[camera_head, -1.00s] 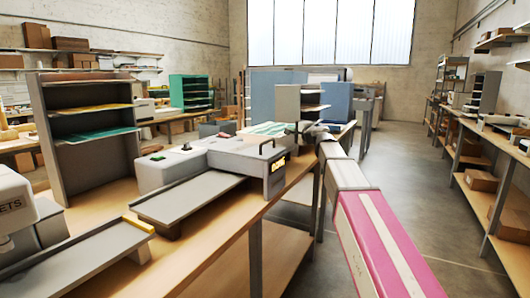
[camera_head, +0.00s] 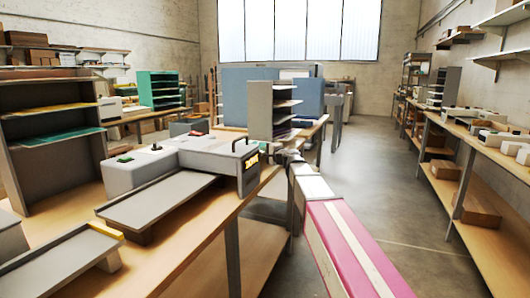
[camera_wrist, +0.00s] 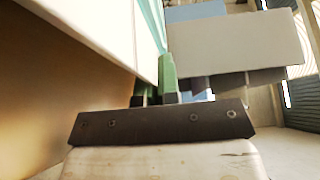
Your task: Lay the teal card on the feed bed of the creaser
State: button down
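A thin teal strip, the teal card seen nearly edge-on (camera_wrist: 152,24), runs up from between the green fingers of my gripper (camera_wrist: 157,88) in the wrist view. The fingers are close together and look shut on it. In the head view my gripper (camera_head: 282,156) is small, at the far end of my arm, right of the grey machine; the card cannot be made out there. That machine, seemingly the creaser (camera_head: 205,155), has an amber display and a handle. Its long grey feed bed (camera_head: 158,205) is bare and extends toward the front left.
A grey rack (camera_head: 20,165) with yellow and green sheets stands at left. Another bed with a yellow end (camera_head: 60,262) lies at front left. A small grey shelf unit (camera_head: 258,110) stands behind my gripper. The aisle floor (camera_head: 385,180) at right is clear.

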jog(key=shift+f, duration=0.2)
jog(key=c, duration=1.7)
grip_release()
jog(key=o, duration=0.3)
jog(key=shift+o, duration=0.2)
